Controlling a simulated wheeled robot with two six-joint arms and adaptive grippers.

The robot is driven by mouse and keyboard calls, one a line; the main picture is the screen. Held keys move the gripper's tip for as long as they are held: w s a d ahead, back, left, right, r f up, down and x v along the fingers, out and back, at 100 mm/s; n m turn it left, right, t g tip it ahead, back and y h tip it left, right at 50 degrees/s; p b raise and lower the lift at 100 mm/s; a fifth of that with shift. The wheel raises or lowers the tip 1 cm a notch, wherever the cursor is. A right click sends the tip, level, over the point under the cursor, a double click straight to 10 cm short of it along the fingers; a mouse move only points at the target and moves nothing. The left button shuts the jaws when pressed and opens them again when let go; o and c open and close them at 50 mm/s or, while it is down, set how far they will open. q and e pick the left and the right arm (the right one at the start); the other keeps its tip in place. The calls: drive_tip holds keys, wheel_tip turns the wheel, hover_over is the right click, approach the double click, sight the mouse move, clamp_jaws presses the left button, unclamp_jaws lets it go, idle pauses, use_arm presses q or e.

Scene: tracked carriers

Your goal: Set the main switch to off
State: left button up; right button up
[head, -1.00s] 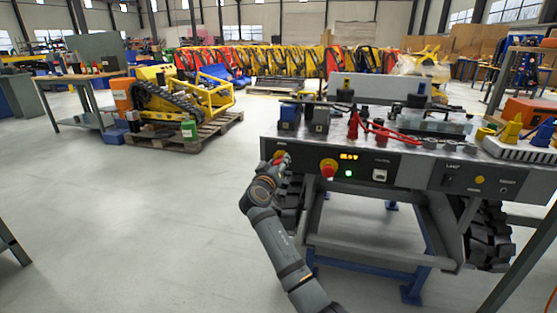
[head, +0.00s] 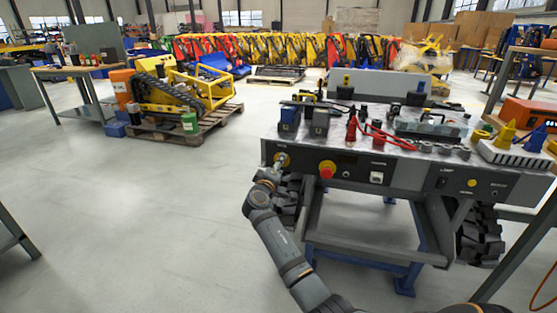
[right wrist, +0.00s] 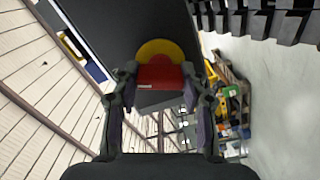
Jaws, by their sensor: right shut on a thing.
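The main switch is a red handle on a round yellow plate at the left end of the carrier's grey front panel. In the right wrist view the red handle (right wrist: 160,76) sits between my fingers, with the yellow plate (right wrist: 160,48) behind it. My right gripper (right wrist: 160,82) is shut on the handle. In the head view my right gripper (head: 280,163) is at the panel's left end and hides most of the switch. The display and lamp area (head: 347,160) on the panel is dark. My left gripper is not in view.
A red mushroom button (head: 327,168) on yellow sits just right of my gripper. Red cables (head: 385,137), blue and grey blocks and other parts lie on the carrier's top. A yellow tracked machine (head: 180,95) stands on a pallet at the back left. The floor at left is clear.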

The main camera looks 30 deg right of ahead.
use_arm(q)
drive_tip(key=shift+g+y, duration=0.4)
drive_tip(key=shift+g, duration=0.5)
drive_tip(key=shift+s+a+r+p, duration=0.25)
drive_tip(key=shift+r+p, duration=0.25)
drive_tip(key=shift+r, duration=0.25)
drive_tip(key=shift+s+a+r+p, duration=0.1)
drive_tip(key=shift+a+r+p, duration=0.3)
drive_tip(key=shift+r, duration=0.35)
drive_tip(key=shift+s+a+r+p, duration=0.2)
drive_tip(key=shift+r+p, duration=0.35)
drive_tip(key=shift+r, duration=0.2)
use_arm(e)
drive_tip(key=shift+f+n, duration=0.1)
drive_tip(key=shift+n, duration=2.3)
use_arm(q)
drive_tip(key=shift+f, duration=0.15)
use_arm(e)
drive_tip(key=o, duration=1.1)
drive_tip(key=shift+o, duration=0.2)
drive_tip(key=shift+a, duration=0.1)
drive_tip(key=v, duration=1.2)
